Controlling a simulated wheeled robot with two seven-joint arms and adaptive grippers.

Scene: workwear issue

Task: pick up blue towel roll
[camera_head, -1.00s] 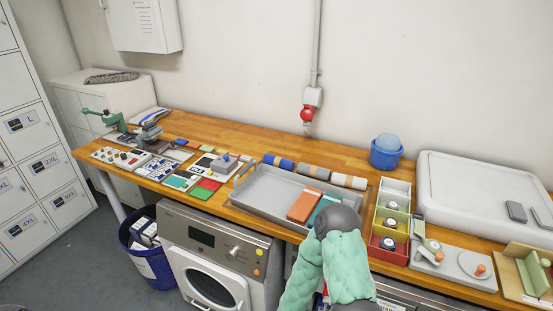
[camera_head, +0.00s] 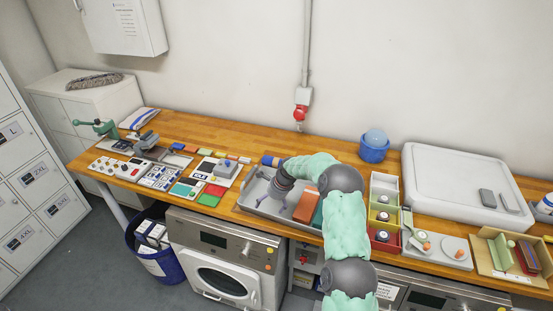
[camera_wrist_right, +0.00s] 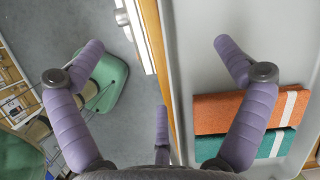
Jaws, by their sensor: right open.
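The blue towel roll (camera_head: 267,160) lies on the wooden counter behind the grey tray. Only its left end shows in the head view; my right arm hides the rest and the rolls beside it. My right gripper (camera_head: 290,203) is over the tray (camera_head: 248,197), in front of the blue roll and apart from it. Its purple fingers are spread and empty, as the wrist view (camera_wrist_right: 157,52) also shows. The blue roll is not in the wrist view. My left gripper is not in view.
An orange folded bundle (camera_wrist_right: 235,112) and a teal one (camera_wrist_right: 272,143) lie in the tray. Coloured bins (camera_head: 384,215) and a large white case (camera_head: 460,180) stand to the right. Pads and tools crowd the counter's left. A blue tub (camera_head: 374,148) stands at the back.

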